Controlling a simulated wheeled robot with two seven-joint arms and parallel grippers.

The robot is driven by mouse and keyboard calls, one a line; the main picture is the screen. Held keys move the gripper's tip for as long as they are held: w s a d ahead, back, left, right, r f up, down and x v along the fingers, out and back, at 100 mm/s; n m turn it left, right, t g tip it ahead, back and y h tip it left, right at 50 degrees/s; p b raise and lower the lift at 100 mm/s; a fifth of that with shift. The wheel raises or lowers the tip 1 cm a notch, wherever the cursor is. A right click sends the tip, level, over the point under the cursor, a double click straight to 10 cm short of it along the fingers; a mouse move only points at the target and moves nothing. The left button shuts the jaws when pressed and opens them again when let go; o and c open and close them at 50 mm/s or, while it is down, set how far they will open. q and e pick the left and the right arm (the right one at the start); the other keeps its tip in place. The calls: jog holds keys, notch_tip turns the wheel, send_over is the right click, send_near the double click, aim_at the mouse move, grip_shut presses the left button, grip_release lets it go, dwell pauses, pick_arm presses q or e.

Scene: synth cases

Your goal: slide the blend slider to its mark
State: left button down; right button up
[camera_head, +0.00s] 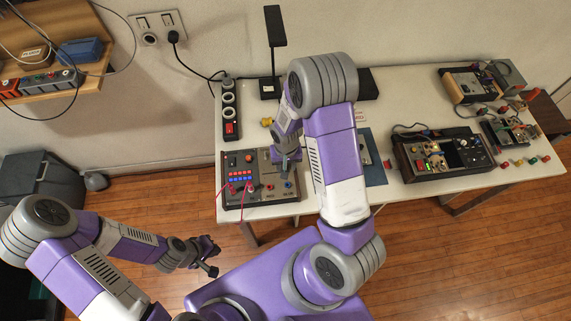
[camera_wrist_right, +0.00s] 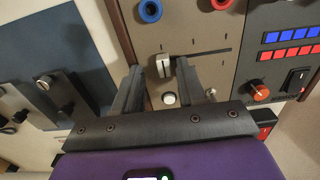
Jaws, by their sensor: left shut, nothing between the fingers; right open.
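The blend slider has a pale grey knob (camera_wrist_right: 163,66) in a thin dark slot on a brown-grey panel, seen in the right wrist view. The knob is near the left end of the slot. Short dark ticks show beside the slot; I cannot tell which is the mark. My right gripper (camera_wrist_right: 160,70) is open, its fingers on either side of the knob, with no clear contact. In the head view my right gripper (camera_head: 286,167) is over the control panel (camera_head: 262,200) and hides the slider. My left gripper (camera_head: 211,258) is shut and empty, off the table's front left.
A round white button (camera_wrist_right: 168,98) lies between the fingers. An orange knob (camera_wrist_right: 256,92) and blue and red buttons are to the right. A blue mat (camera_head: 374,172) lies right of the panel. A black-framed device (camera_head: 443,153) stands farther right. A lamp (camera_head: 272,50) stands behind.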

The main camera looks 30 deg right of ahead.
jog(key=shift+a, duration=0.1)
notch_tip(320, 180, up, 8)
jog(key=shift+f+p, duration=0.2)
jog(key=shift+p, duration=0.55)
pick_arm(q)
jog(key=shift+r, duration=0.75)
jog(key=shift+s, duration=0.1)
pick_arm(e)
jog(key=shift+s, duration=0.1)
